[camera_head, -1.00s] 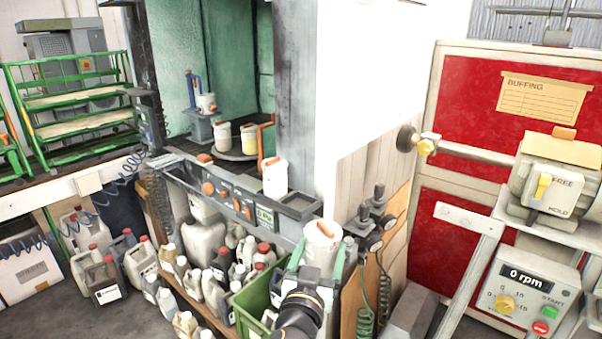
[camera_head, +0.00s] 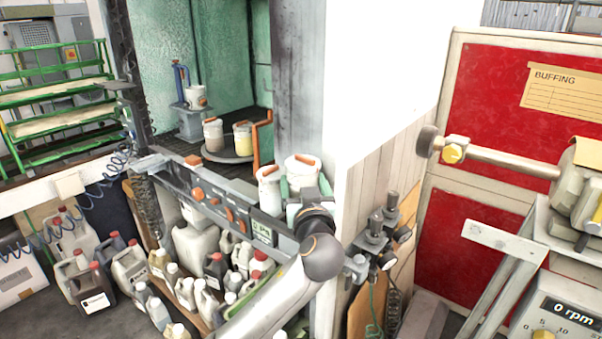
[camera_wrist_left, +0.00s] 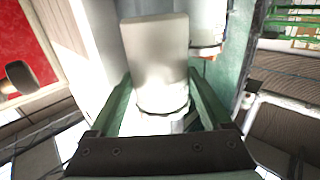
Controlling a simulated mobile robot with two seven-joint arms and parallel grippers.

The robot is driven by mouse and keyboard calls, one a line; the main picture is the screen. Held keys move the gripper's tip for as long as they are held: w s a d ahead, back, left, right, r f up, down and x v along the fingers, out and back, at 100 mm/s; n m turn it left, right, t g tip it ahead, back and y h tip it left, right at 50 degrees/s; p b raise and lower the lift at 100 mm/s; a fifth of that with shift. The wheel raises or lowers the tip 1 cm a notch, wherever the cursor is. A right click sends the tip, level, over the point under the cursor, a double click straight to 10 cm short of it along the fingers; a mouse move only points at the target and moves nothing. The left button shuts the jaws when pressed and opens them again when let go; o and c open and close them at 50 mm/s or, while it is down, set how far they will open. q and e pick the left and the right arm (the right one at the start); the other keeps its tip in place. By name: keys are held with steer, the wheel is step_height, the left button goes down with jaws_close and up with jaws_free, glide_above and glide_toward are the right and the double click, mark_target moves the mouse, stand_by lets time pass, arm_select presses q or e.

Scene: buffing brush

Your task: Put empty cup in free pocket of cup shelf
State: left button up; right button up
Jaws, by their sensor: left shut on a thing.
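My left gripper (camera_head: 306,194) is shut on a white cup (camera_head: 302,172) with an orange piece on top. The cup is at the right end of the grey cup shelf (camera_head: 185,180), close beside another white cup (camera_head: 269,190) standing there. In the left wrist view the green fingers (camera_wrist_left: 160,112) flank the held cup (camera_wrist_left: 156,55), with the other cup (camera_wrist_left: 207,25) to its right. My wrist hides the shelf's right end and the held cup's base, so I cannot tell whether it touches the shelf. My right gripper is out of view.
A white wall corner (camera_head: 350,110) rises just right of the held cup. Behind the shelf, a round turntable (camera_head: 228,156) bears two cups. Several canisters (camera_head: 195,245) crowd below. Valves (camera_head: 378,225) hang on the wooden panel at right.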

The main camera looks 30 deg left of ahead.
arm_select(q)
steer(key=shift+w+a, duration=0.15)
steer(key=shift+w, duration=0.1)
steer(key=shift+s+f+b, duration=0.1)
steer(key=shift+f+b, duration=0.65)
steer(key=shift+f, duration=0.2)
step_height(320, 180, down, 2)
steer(key=shift+f+b, duration=0.1)
steer(key=shift+b, duration=0.9)
steer(key=shift+f+b, duration=0.4)
steer(key=shift+b, duration=0.05)
steer(key=o, duration=1.4)
steer(key=shift+c, duration=0.2)
